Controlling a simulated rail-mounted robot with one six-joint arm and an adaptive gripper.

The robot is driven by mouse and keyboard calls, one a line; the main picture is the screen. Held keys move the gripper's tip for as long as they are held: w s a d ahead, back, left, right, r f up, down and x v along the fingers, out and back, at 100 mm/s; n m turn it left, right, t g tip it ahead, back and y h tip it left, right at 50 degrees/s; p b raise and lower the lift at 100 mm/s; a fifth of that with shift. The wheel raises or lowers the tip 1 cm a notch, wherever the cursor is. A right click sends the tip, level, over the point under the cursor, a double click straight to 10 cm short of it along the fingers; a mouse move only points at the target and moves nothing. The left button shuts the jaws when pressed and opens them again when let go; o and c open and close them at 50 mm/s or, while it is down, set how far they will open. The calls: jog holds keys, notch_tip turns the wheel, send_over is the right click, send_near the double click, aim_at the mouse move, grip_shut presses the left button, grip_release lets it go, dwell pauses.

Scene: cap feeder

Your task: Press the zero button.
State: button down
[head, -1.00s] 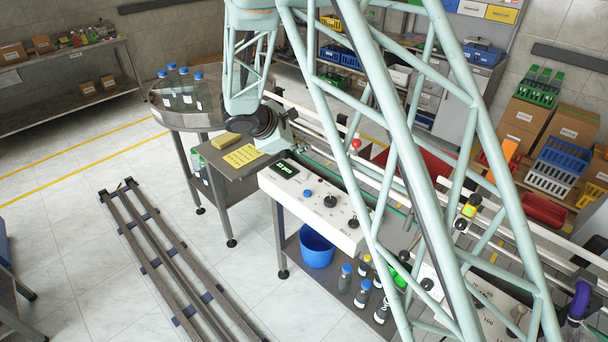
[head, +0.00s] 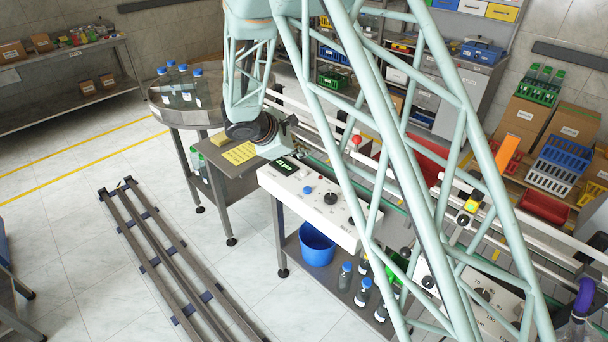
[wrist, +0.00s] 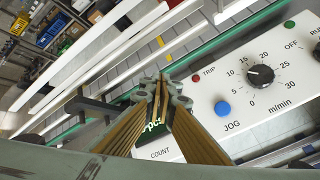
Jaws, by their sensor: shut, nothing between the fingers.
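The white control panel (head: 300,205) stands at the middle, with a lit count display (head: 284,166), a blue button (head: 307,190) and black knobs. In the wrist view the display (wrist: 152,127), marked COUNT, is partly covered by my fingers. The blue JOG button (wrist: 222,109), a red TRIP lamp (wrist: 195,78) and a speed knob (wrist: 261,76) lie to its right. My gripper (wrist: 163,92) is shut and empty, appearing over the display end of the panel; its height above it is unclear. I see no button marked zero; fingers hide part of the panel.
A grey side table (head: 225,158) with a yellow pad and note stands left of the panel. A conveyor with white rails (wrist: 140,55) runs behind the panel. A blue bucket (head: 317,245) and several bottles sit below. A red-topped knob (head: 356,140) rises behind.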

aim_at(304, 173)
jog(key=shift+f+b, duration=0.7)
jog(key=shift+f, duration=0.9)
jog(key=shift+f+b, duration=1.1)
jog(key=shift+f+b, duration=0.85)
jog(key=shift+b, duration=0.4)
dwell(1.0)
jog(key=shift+r, duration=0.15)
dwell(0.4)
jog(key=shift+r, duration=0.65)
jog(key=shift+r+p, duration=0.15)
jog(key=shift+p, duration=0.15)
jog(key=shift+r+p, duration=1)
jog(key=shift+r, duration=1.4)
